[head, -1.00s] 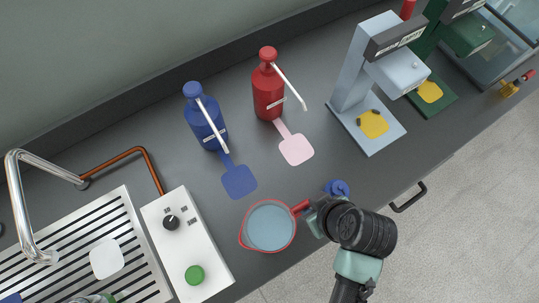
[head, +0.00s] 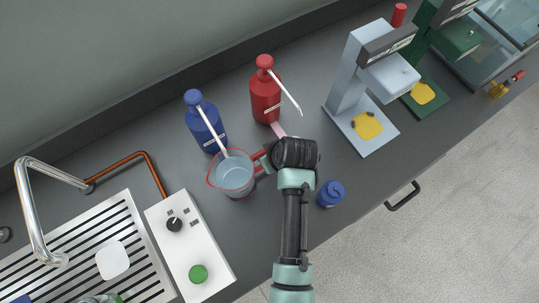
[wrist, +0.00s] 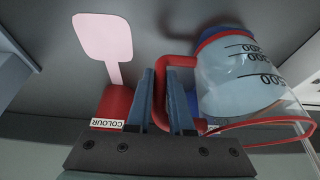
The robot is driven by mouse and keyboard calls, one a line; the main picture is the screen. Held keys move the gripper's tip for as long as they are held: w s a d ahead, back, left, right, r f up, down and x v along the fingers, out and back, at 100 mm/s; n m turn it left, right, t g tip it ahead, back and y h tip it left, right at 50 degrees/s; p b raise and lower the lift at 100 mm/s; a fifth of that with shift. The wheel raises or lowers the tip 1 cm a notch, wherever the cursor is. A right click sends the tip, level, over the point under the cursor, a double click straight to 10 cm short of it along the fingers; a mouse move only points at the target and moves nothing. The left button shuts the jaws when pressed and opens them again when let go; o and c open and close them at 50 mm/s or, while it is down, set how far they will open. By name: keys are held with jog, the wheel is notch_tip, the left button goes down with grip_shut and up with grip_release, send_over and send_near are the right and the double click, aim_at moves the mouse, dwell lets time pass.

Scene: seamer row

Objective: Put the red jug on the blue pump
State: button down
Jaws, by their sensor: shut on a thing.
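The red jug (head: 234,180) is a clear measuring jug with a red rim and handle. My gripper (head: 262,161) is shut on its handle; the wrist view shows the red handle between the fingers (wrist: 164,95) and the jug's clear body (wrist: 240,80) with dark marks. The blue pump (head: 204,128) stands behind the jug in the head view, its pale spout reaching over the jug's rim. The blue pad in front of this pump is hidden by the jug in the head view. I cannot tell whether the jug touches the pad or hangs just above it.
A red pump (head: 266,97) stands right of the blue one; its pink pad (wrist: 103,37) shows in the wrist view. A blue container (head: 331,193) stands near the counter's front edge. A white control box (head: 190,245) lies front left. A pale blue machine (head: 350,80) stands at right.

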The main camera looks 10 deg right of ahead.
jog(key=shift+w+f, duration=0.1)
jog(key=shift+f, duration=0.2)
jog(key=shift+f, duration=0.1)
jog(key=c, duration=0.8)
grip_release()
jog(key=shift+f, duration=0.1)
